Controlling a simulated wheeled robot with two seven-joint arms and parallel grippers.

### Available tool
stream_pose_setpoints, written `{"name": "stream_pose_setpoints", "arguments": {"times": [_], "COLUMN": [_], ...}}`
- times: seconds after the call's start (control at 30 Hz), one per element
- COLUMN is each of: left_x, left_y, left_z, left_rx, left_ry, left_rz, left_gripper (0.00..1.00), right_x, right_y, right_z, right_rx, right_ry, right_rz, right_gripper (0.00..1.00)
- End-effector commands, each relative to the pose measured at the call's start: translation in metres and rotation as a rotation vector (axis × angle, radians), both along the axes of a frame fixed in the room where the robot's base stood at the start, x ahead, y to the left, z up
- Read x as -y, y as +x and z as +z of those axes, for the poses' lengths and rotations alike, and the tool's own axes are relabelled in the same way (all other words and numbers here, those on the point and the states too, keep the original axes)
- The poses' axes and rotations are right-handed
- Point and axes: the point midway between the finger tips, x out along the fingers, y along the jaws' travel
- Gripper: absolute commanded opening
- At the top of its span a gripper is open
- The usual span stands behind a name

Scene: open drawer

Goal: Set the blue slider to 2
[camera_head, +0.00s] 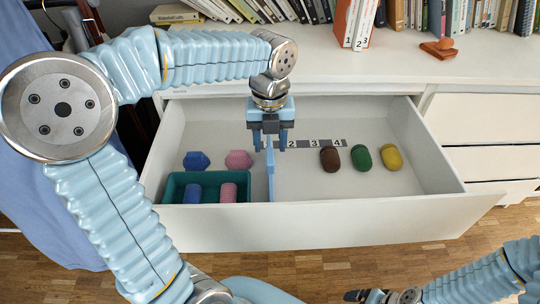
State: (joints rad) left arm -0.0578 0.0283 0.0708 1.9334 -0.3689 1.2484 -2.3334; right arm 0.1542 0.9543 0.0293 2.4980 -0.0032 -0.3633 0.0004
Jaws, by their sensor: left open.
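The blue slider (270,178) is a thin upright light-blue divider that runs front to back in the open drawer (345,220). A dark number strip (318,143) lies on the drawer floor; 2, 3 and 4 show, and my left gripper hides its left end. The slider stands left of the visible 2. My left gripper (269,146) points down over the slider, open, with a finger on each side of its upper far part. I cannot tell whether they touch it. My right gripper (356,296) is low at the bottom edge, and its jaws are unclear.
Left of the slider are a blue block (196,160), a pink block (239,159) and a teal tray (172,188) holding a blue and a pink piece. Right are brown (329,159), green (361,157) and yellow (391,157) ovals. Floor between slider and brown oval is clear.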

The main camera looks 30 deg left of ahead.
Motion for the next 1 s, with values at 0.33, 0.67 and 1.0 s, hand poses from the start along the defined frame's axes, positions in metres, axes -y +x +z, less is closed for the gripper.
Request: {"name": "stream_pose_setpoints", "arguments": {"times": [0.33, 0.67, 1.0], "left_x": [0.000, 0.000, 0.000], "left_y": [0.000, 0.000, 0.000], "left_z": [-0.048, -0.050, -0.050], "left_rx": [-0.001, 0.000, 0.000], "left_ry": [-0.001, 0.000, 0.000], "left_rz": [0.001, 0.001, 0.001], "left_gripper": [0.47, 0.44, 0.00], "right_x": [0.000, 0.000, 0.000], "right_y": [0.000, 0.000, 0.000], "right_z": [-0.006, -0.006, -0.006], "right_rx": [0.000, 0.000, 0.000], "right_ry": [-0.001, -0.001, -0.001], "right_rz": [-0.001, -0.001, -0.001], "right_gripper": [0.92, 0.92, 0.92]}}
